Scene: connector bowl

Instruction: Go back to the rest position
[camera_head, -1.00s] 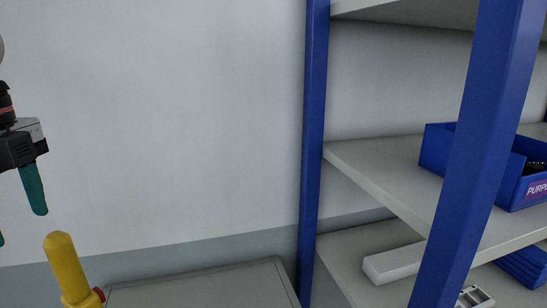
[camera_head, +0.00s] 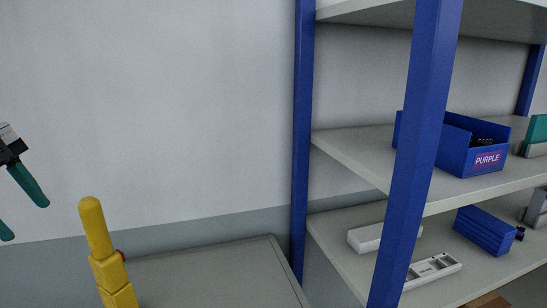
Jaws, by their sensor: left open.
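My left gripper (camera_head: 22,212) is at the left edge of the head view, in front of the wall. Its two green fingers are apart with nothing between them, and part of it is cut off by the frame. A yellow jointed post (camera_head: 103,250) stands below and to the right of it, apart from the fingers. My right gripper is not in view.
A shelf rack with blue posts (camera_head: 415,150) fills the right side. A blue bin labelled PURPLE (camera_head: 487,160) holds dark items on its middle shelf. Blue bins (camera_head: 484,231) and a white box (camera_head: 370,238) sit lower. A grey surface (camera_head: 215,275) is clear.

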